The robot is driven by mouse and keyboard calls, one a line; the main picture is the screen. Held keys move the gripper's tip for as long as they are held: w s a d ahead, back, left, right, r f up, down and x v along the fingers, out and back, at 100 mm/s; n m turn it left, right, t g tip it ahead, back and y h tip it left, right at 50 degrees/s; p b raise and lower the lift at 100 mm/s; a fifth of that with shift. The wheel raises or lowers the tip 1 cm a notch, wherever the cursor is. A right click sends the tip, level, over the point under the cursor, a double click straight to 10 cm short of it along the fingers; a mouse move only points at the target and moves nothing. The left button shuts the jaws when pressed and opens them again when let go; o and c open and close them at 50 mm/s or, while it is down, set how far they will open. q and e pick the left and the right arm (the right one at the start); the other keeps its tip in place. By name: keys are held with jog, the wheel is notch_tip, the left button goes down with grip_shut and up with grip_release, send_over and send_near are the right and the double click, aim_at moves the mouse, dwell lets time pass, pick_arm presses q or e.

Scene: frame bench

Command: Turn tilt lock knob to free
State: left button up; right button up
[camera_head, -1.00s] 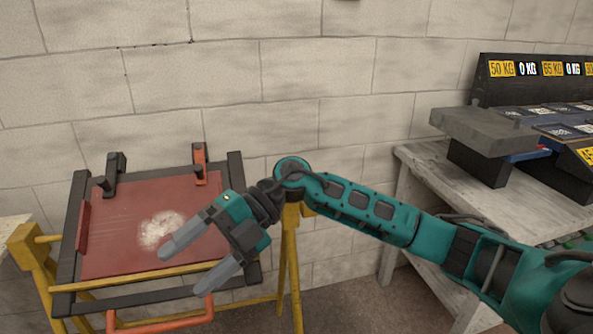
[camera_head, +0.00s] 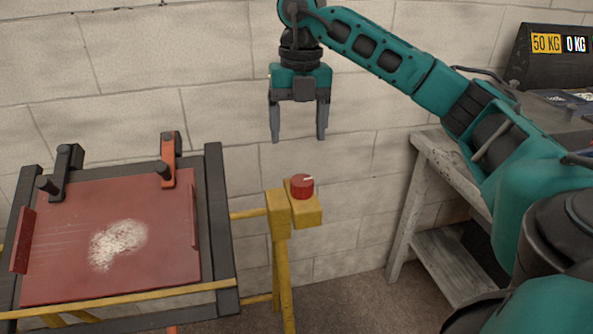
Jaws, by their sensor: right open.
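The tilt lock knob (camera_head: 302,188) is a small red cylinder with a pale mark on its top. It sits on a yellow bracket (camera_head: 306,213) at the top of the yellow stand's post. My right gripper (camera_head: 299,139) points down with its two grey fingers apart and empty. In the picture it is just above the knob, with a gap between fingertips and knob. I cannot tell how well they line up in depth. My left gripper is not in view.
A dark frame (camera_head: 217,220) holds a red panel (camera_head: 75,230) with a whitish patch, left of the knob. A black clamp (camera_head: 65,170) and an orange clamp (camera_head: 169,160) sit at its top edge. A pale wooden bench (camera_head: 440,150) stands right. A block wall is behind.

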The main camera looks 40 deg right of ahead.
aim_at(302, 180)
jog(key=f+b, duration=0.1)
jog(key=f, duration=0.2)
jog(key=f+b, duration=0.1)
jog(key=f, duration=0.3)
jog(key=d+f+b, duration=0.1)
jog(key=f+b, duration=0.1)
jog(key=f, duration=0.2)
jog(key=shift+d, duration=0.1)
jog(key=shift+f, duration=0.65)
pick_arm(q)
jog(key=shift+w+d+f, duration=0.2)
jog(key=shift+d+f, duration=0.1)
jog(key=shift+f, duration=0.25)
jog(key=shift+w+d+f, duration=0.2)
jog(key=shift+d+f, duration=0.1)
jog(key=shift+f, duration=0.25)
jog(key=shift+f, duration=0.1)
pick_arm(e)
jog(key=shift+c, duration=0.2)
jog(key=c, duration=1)
